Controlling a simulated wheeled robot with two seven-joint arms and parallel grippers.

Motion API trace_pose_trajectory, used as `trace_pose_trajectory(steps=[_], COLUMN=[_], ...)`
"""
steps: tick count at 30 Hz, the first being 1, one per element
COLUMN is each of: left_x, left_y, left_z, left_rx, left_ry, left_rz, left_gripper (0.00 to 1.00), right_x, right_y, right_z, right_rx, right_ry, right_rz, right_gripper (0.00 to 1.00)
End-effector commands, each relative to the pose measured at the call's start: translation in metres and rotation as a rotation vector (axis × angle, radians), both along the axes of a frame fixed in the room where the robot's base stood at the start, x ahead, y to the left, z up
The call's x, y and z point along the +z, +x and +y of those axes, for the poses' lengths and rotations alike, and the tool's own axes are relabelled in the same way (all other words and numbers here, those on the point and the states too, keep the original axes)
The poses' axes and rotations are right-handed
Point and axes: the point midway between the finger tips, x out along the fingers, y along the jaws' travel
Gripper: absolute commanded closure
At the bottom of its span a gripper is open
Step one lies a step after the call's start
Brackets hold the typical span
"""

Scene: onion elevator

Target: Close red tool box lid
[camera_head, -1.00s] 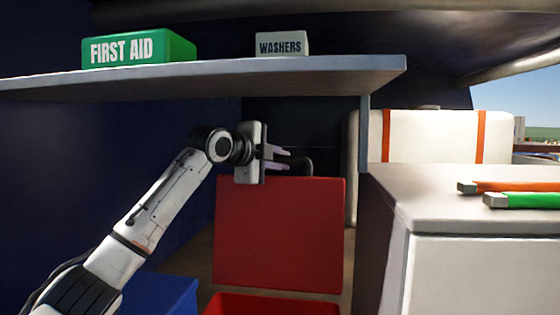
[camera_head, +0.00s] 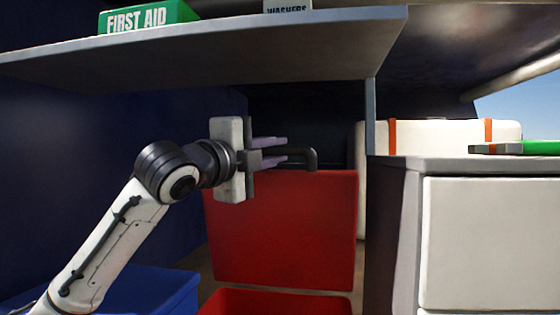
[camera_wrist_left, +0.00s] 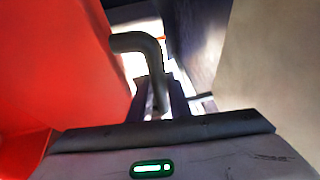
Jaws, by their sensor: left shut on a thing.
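The red tool box lid (camera_head: 280,230) stands upright, raised behind the red tool box (camera_head: 275,302), whose top edge shows at the bottom of the head view. A dark handle (camera_head: 312,160) sticks up at the lid's top edge. My left gripper (camera_head: 285,149) is at the top of the lid, its fingers pointing right and shut on the handle. In the left wrist view the handle (camera_wrist_left: 140,42) bends down between the fingers, with the red lid (camera_wrist_left: 60,70) at left. My right gripper is not in view.
A grey shelf (camera_head: 220,42) hangs above my left arm, holding a green first aid box (camera_head: 145,17) and a washers box (camera_head: 287,6). A white cabinet (camera_head: 490,240) stands at right. A blue box (camera_head: 150,290) is at lower left.

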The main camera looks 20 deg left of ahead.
Motion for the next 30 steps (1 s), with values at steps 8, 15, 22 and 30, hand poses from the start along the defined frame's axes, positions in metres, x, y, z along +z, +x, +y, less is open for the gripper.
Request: trace_pose_trajectory(steps=[8, 15, 22, 30], left_x=[-0.012, -0.015, -0.015, -0.015], left_y=[-0.029, -0.035, -0.035, -0.035], left_z=[-0.007, -0.009, -0.009, -0.009], left_rx=[-0.001, -0.001, -0.001, -0.001], left_ry=[-0.002, -0.005, -0.004, -0.003], left_rz=[0.004, 0.007, 0.008, 0.007], left_gripper=[1.00, 1.00, 1.00, 0.76], right_x=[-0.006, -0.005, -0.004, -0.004], right_y=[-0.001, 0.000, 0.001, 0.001], right_z=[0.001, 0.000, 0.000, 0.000], right_rx=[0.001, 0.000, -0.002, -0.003], right_ry=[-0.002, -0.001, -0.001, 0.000], right_rz=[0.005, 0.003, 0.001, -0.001], right_gripper=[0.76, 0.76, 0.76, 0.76])
